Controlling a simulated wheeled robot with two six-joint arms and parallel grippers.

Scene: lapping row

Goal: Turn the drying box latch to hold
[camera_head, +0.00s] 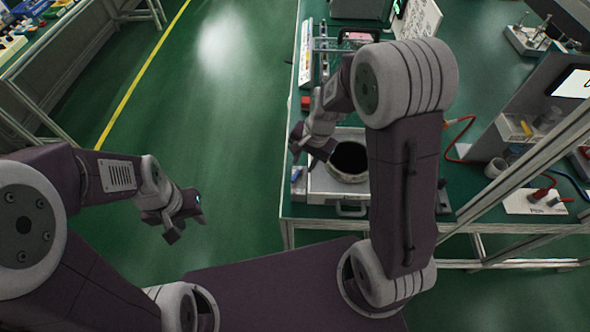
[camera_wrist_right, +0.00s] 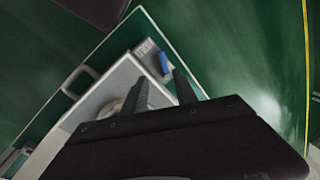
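A pale grey box (camera_head: 318,186) with a round dark opening and a front handle sits at the bench's near left corner; it looks like the drying box. Its side and handle also show in the right wrist view (camera_wrist_right: 98,98). A small blue piece (camera_wrist_right: 163,62) lies by a marked pale plate beside the box; I cannot tell whether it is the latch. My right gripper (camera_head: 312,150) is over the box's left side. Its two fingers (camera_wrist_right: 160,90) are apart with nothing between them. My left gripper (camera_head: 188,226) is open and empty over the floor, left of the bench.
The green bench (camera_head: 290,208) holds a rack and trays at the back. A red hose (camera_head: 456,150) and a grey station stand to the right. My right arm hides part of the bench. The floor (camera_head: 230,110) left of the bench is clear.

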